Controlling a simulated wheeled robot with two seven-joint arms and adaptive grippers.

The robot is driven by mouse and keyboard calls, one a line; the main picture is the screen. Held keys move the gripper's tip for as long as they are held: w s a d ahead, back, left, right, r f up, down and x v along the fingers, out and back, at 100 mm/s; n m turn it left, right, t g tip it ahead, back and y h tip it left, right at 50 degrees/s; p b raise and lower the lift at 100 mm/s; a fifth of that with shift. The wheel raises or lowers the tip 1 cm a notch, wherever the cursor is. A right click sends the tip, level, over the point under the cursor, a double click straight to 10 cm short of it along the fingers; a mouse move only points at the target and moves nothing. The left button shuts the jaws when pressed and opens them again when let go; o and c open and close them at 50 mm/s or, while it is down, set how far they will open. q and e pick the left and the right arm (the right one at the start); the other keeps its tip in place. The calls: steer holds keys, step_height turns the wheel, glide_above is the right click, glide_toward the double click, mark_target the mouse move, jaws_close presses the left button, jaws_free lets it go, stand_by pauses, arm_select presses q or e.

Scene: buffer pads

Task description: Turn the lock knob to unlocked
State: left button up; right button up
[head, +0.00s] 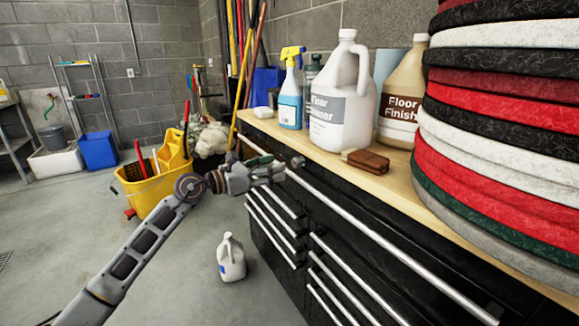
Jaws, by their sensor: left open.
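The black drawer cabinet (330,205) has a wooden top and long silver handles. A small dark round piece (298,161) on its upper front, just under the wooden edge, looks like the lock knob; it is too small to read which way it is turned. My left gripper (278,171) is at the cabinet's upper front, just left of this piece, with its fingers open. I cannot tell whether they touch it. My right gripper is not in view.
On the wooden top (330,165) stand a spray bottle (290,90), a white jug (340,95), a floor finish jug (402,95), a brown brush (366,161) and a tall pad stack (500,130). A yellow mop bucket (150,190) and small jug (231,260) stand on the floor.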

mark_target(294, 162)
arm_select(q)
steer(key=shift+b+x, duration=0.6)
steer(key=shift+x, duration=2.5)
steer(key=c, duration=1)
